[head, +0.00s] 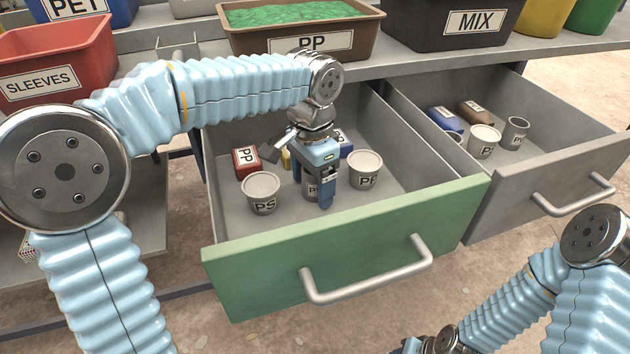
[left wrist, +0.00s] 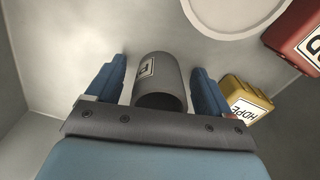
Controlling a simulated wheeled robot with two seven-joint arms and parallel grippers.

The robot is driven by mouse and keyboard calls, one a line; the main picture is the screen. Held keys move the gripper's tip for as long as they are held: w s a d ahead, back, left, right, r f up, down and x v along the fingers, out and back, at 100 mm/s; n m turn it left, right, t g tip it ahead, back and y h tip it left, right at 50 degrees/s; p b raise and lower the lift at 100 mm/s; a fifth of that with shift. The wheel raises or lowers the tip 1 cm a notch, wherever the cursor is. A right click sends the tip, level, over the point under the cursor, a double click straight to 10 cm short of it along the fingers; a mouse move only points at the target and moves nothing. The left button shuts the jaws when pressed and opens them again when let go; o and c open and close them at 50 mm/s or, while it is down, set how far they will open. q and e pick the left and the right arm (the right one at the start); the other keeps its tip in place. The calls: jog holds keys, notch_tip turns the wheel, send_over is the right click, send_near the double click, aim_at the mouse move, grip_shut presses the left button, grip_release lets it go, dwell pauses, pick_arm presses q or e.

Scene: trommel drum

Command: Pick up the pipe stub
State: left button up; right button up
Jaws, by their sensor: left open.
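The pipe stub (head: 311,190) is a short grey cylinder with a white label. It stands in the open green-fronted drawer (head: 345,235). My left gripper (head: 312,186) reaches down into this drawer from above, its jaws open around the stub. In the left wrist view the pipe stub (left wrist: 160,83) lies between the two blue fingers (left wrist: 157,82), with a visible gap on each side. Its dark open end faces the camera. In the head view the fingers hide part of the stub. Of my right gripper, at most an edge shows at the bottom; its fingers are out of frame.
A PS cup (head: 262,193) stands left of the stub and another white cup (head: 364,170) right. A red block (head: 246,161) and a yellow HDPE block (left wrist: 246,101) are behind. The grey drawer (head: 540,195) at right holds cups and blocks. Labelled bins stand above.

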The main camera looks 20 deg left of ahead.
pick_arm(q)
jog(key=c, duration=1)
